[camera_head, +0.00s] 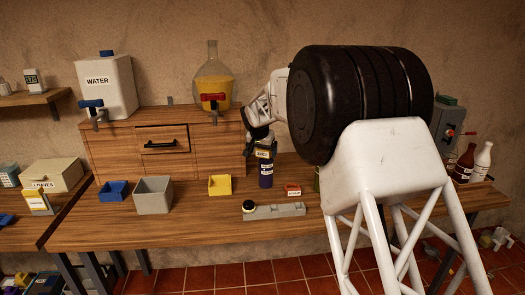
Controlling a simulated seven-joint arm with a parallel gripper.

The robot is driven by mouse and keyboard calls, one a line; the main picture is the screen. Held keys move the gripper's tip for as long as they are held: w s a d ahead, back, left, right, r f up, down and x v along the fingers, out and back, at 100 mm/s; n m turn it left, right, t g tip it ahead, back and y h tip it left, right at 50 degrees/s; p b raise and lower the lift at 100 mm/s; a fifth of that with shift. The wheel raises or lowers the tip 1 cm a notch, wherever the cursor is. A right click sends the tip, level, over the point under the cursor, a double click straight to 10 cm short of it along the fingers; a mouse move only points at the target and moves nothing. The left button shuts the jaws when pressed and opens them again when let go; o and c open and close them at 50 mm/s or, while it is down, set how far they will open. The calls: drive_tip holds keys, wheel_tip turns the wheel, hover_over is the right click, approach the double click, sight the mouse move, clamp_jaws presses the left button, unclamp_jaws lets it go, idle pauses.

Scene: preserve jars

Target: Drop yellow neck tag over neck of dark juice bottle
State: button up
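A dark blue-purple bottle (266,173) with a pale label stands upright on the bench, right of the yellow bin. My gripper (262,143) is directly above it, pointing down at its top. A small pale-yellow piece with dark print (263,154) shows between my gripper and the bottle's body; it looks like the neck tag. The bottle's neck is hidden behind this piece and the gripper. The fingers are too small and dark to tell whether they are open or shut, or whether the tag is around the neck or in front of it.
A yellow bin (220,185), grey bin (153,197) and blue bin (112,191) stand to the left. A grey block with a dark round piece (275,210) lies in front, with a small red item (292,190) to the right. A wooden cabinet (215,155) stands behind.

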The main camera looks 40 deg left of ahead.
drive_tip(key=v, duration=0.7)
drive_tip(key=shift+r, duration=0.4)
drive_tip(key=shift+s+d, duration=0.1)
drive_tip(key=shift+s, duration=0.05)
idle(0.5)
